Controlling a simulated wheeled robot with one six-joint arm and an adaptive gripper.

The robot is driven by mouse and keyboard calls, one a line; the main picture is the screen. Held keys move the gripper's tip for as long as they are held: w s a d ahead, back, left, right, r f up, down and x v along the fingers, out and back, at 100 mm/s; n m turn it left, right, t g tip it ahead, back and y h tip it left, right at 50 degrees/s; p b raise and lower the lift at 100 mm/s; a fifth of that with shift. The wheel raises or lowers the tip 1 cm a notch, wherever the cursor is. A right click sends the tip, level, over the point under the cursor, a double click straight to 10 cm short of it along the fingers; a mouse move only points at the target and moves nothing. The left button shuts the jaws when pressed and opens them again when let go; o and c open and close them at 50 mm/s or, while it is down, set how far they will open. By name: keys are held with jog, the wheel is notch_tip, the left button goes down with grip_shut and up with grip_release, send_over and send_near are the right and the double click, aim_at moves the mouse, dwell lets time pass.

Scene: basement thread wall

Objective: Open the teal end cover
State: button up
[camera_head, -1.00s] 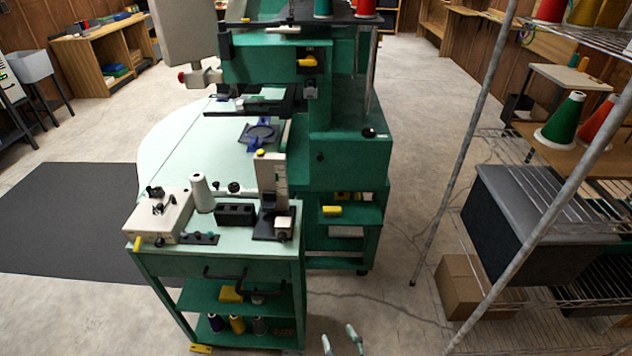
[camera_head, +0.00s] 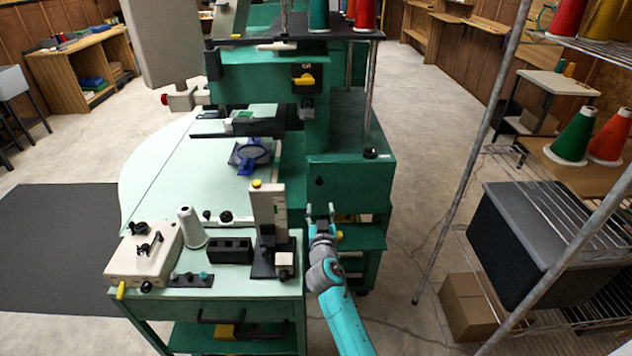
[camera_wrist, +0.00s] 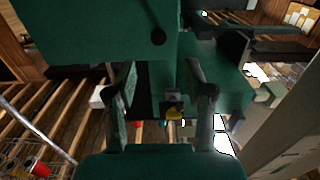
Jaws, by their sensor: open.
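The teal end cover (camera_head: 350,186) is a dark green boxy panel on the near right end of the embroidery machine. It appears closed. A dark round spot (camera_head: 319,181) marks its front, and a black knob (camera_head: 370,152) stands on top. My gripper (camera_head: 321,209) is open and empty, just below the panel's lower left part; contact cannot be told.
A green cart (camera_head: 220,295) with a cream device (camera_head: 146,252), white cone and black block stands left of my arm. A wire rack with a black bin (camera_head: 535,240) and grey post stands at right. Bare floor lies between machine and rack.

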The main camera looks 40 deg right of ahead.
aim_at(319, 183)
jog(key=x, duration=1.1)
jog(key=shift+w+d+r, duration=0.3)
jog(key=shift+r, duration=0.05)
grip_shut()
